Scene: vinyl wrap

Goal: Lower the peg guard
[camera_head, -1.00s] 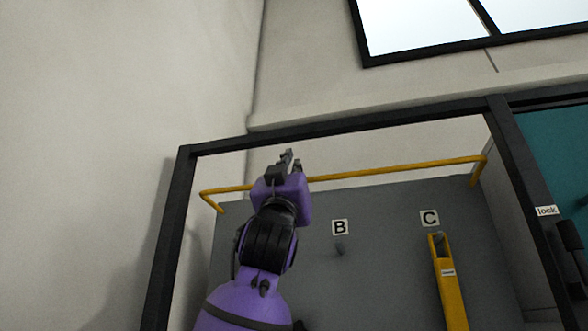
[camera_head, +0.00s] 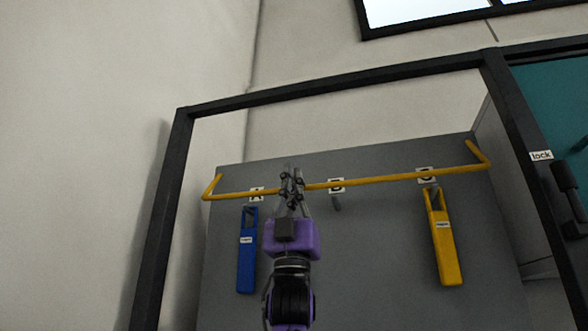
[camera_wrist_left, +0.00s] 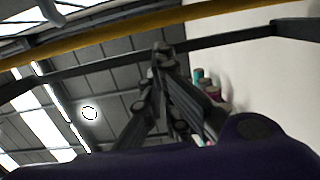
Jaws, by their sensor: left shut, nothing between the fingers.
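The peg guard is a yellow bar (camera_head: 390,178) that runs across the front of a grey peg board (camera_head: 385,235), with a bent end at each side. It crosses the pictures of the letter labels A, B and C and passes over part of them. My left gripper (camera_head: 291,172) is shut and empty. It lies in front of the bar between A and B, hiding a short piece, with its fingertips a little above it in the head view. I cannot tell whether they touch. In the left wrist view the bar (camera_wrist_left: 110,38) passes above the fingers (camera_wrist_left: 162,50).
A blue wrap holder (camera_head: 247,265) hangs under A and a yellow one (camera_head: 445,250) under C. The peg under B (camera_head: 336,203) is bare. A black frame (camera_head: 330,90) surrounds the opening. A handle marked lock (camera_head: 570,195) is at the right.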

